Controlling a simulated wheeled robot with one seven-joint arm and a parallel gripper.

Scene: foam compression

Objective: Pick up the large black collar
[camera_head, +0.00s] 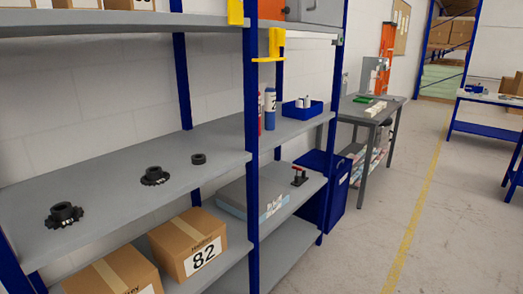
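Three black round parts stand apart in a slanting row on the grey middle shelf, left of the blue upright. The nearest black flanged collar (65,214) looks largest, with a raised hub on a wide toothed base. A similar black flanged collar (155,176) stands behind it to the right. A small plain black ring (198,158) lies farthest back. I cannot tell for certain which one is the large collar, as distance affects their size. My gripper is not in view, and nothing is touching these parts.
The middle shelf (120,200) is bare around the parts, with another shelf (120,22) above. Cardboard boxes (190,240) sit below. A blue upright (251,150) stands to the right, with a blue bin (302,110) beyond. The floor (355,250) at right is clear.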

